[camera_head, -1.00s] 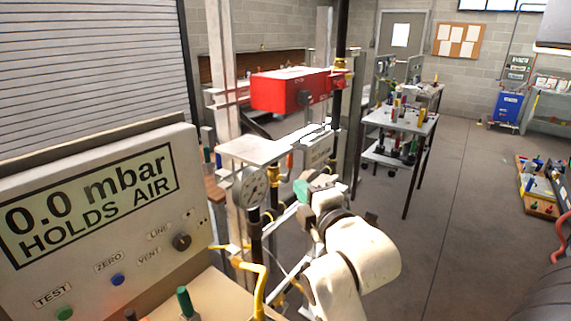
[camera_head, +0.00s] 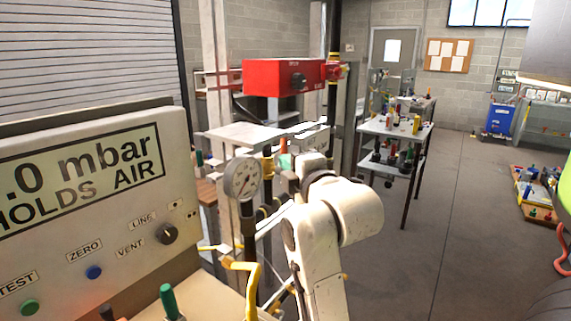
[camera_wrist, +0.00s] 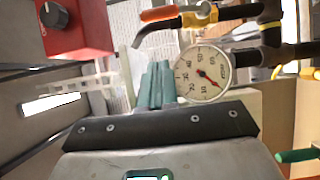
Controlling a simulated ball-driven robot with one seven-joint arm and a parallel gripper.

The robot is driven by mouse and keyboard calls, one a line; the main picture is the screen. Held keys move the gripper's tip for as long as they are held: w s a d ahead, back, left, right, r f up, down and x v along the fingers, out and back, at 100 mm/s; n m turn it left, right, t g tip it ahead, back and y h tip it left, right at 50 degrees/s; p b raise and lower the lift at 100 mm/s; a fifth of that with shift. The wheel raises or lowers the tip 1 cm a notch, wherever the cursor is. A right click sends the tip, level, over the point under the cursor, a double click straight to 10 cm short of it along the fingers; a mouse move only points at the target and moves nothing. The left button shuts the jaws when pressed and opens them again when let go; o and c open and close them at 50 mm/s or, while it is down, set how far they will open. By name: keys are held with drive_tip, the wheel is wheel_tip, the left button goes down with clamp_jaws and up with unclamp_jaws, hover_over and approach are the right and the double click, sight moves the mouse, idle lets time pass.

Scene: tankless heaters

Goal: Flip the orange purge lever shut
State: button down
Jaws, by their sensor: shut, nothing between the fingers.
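The orange purge lever (camera_wrist: 160,13) shows at the top of the wrist view, on a dark bent rod beside black pipework. My gripper (camera_wrist: 158,68) has teal fingers, shut and empty. Its tips stop short of the lever in the picture; I see no contact. A round pressure gauge (camera_wrist: 202,74) is just right of the fingers in the wrist view; in the head view the gauge (camera_head: 242,178) stands left of my gripper.
A red box with a dark knob (camera_head: 288,78) is above and behind the pipes. The tester panel (camera_head: 90,200) fills the left, with a yellow pipe (camera_head: 240,268) and green-handled tool (camera_head: 168,298) in front.

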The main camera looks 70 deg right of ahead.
sight(286, 149)
drive_tip(key=w+d, duration=0.1)
drive_tip(key=d, duration=0.1)
drive_tip(key=w+d+p, duration=0.1)
drive_tip(key=d, duration=0.1)
drive_tip(key=w+d, duration=0.1)
drive_tip(key=d, duration=0.1)
drive_tip(key=shift+w+d+r, duration=0.1)
drive_tip(key=shift+w+d, duration=0.1)
drive_tip(key=shift+w, duration=0.15)
drive_tip(key=shift+d, duration=0.55)
drive_tip(key=shift+d+p, duration=0.1)
drive_tip(key=shift+p, duration=0.3)
